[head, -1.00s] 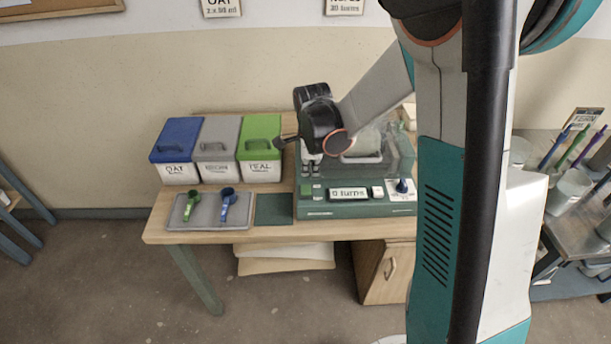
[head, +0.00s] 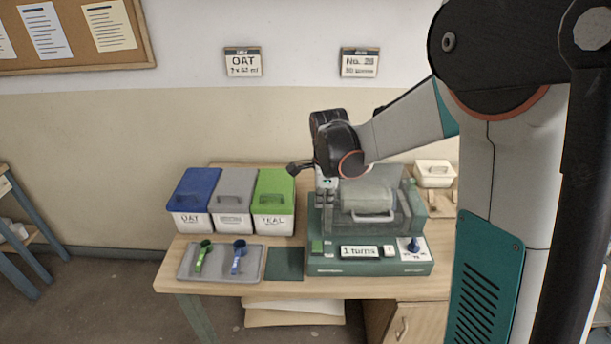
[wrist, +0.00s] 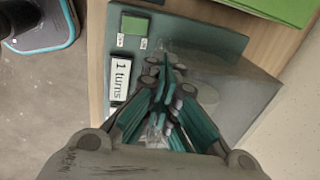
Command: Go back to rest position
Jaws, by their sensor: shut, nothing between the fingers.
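The machine's display (head: 359,252) reads "1 turns", and the display also shows in the wrist view (wrist: 120,78). Inside the clear cover is a pale drum (head: 368,203). I cannot tell whether the fingertips touch the machine.
Blue (head: 194,190), grey (head: 232,195) and green-lidded (head: 273,195) bins stand left on the wooden table (head: 190,310). A grey tray (head: 220,272) holds a green scoop (head: 203,255) and a blue scoop (head: 238,258). A white lidded box (head: 434,173) stands behind right.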

